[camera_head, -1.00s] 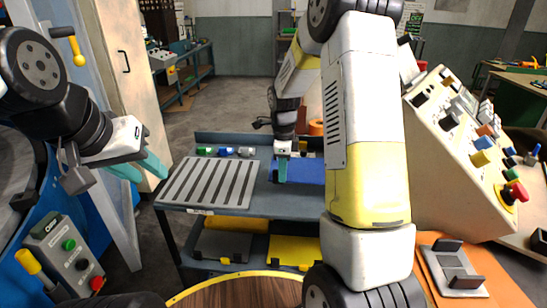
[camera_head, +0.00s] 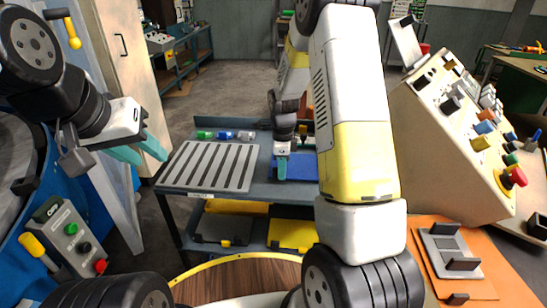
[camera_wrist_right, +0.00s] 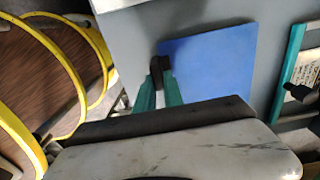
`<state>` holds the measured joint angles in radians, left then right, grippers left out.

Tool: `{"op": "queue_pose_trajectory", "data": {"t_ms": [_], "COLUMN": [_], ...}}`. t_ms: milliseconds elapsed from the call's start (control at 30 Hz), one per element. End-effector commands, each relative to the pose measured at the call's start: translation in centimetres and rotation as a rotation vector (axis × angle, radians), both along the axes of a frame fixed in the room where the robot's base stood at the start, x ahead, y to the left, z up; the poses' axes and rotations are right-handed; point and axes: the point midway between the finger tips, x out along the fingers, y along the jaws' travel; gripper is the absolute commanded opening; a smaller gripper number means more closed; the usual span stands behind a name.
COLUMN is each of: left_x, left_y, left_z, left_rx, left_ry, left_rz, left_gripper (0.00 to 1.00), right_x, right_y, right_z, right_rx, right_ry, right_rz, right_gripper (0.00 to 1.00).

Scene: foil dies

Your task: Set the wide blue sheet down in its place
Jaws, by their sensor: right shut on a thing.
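The wide blue sheet (camera_head: 304,168) is over the right part of the grey cart's top (camera_head: 262,188), beside the slotted plate. My arm hides its right part in the head view. In the right wrist view the sheet (camera_wrist_right: 215,62) looks flat and roughly parallel to the grey surface; I cannot tell whether it rests on it. My right gripper (camera_head: 281,172) is shut at the sheet's left edge. A dark piece shows between its teal fingertips (camera_wrist_right: 160,80) in the right wrist view. My left gripper (camera_head: 150,157) is open and empty, left of the cart.
A slotted metal plate (camera_head: 208,165) fills the cart's left side. Small green, blue and pale items (camera_head: 225,135) lie along its back. A yellow piece (camera_head: 292,235) is on the lower shelf. A control console (camera_head: 450,150) stands at the right, a round wooden table (camera_head: 240,283) in front.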

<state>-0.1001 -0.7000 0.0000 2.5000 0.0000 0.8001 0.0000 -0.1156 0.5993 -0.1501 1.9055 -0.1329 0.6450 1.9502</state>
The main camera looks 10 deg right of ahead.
Motion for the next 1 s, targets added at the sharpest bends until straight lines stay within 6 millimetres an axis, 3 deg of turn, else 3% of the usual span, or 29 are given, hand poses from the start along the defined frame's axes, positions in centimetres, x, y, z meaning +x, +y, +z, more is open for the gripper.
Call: {"op": "queue_pose_trajectory", "data": {"t_ms": [767,800,900,1000], "left_x": [0.0,0.0,0.0,0.0], "left_y": [0.0,0.0,0.0,0.0], "left_z": [0.0,0.0,0.0,0.0], "left_rx": [0.000,0.000,0.000,0.000], "left_ry": [0.000,0.000,0.000,0.000], "left_rz": [0.000,0.000,0.000,0.000], "left_gripper": [0.36,0.36,0.36,0.36], "right_x": [0.0,0.0,0.0,0.0], "right_y": [0.0,0.0,0.0,0.0], "right_z": [-1.1,-1.1,-1.1,-1.1], "right_rx": [0.001,0.001,0.001,0.001], "right_ry": [-0.001,-0.001,-0.001,-0.001], "right_rz": [0.001,0.001,0.000,0.000], "right_gripper": [0.00,0.14,0.34,0.38]}}
